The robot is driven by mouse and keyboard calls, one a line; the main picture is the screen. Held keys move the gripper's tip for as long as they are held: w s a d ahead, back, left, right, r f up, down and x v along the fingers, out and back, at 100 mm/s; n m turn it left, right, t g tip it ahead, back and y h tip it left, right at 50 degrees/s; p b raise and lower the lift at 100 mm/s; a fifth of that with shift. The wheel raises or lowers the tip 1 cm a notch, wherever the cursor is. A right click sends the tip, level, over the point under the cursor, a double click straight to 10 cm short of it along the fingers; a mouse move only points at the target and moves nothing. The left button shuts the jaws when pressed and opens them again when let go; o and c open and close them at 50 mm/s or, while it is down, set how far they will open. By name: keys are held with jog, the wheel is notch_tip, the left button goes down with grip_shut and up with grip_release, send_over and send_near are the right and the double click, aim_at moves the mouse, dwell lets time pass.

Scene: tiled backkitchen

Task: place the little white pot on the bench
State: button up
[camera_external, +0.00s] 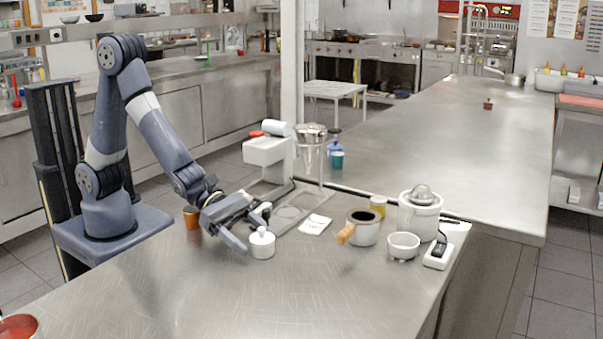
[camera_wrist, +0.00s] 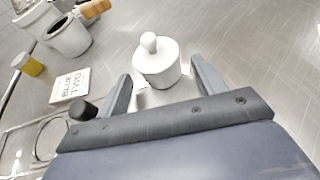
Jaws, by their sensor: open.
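The little white pot (camera_external: 262,244), with a round knob on its lid, stands upright on the steel bench (camera_external: 170,295). It also shows in the wrist view (camera_wrist: 157,62), just ahead of and between the finger tips. My gripper (camera_external: 254,226) is open and empty, low over the bench beside the pot. In the wrist view my gripper (camera_wrist: 162,82) has one finger on each side of the pot's near side. I cannot tell whether a finger touches it.
A white saucepan with a wooden handle (camera_external: 363,227), a white bowl (camera_external: 403,246), a white juicer (camera_external: 420,210) and a power strip (camera_external: 438,254) stand to the right. A card (camera_external: 314,224) and a coffee stand (camera_external: 290,190) are nearer.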

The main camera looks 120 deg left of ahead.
jog(key=v, duration=0.4)
jog(key=shift+s+r, duration=0.1)
jog(key=shift+r, duration=0.15)
notch_tip(320, 180, up, 7)
jog(key=p, duration=0.1)
jog(key=shift+f, duration=0.25)
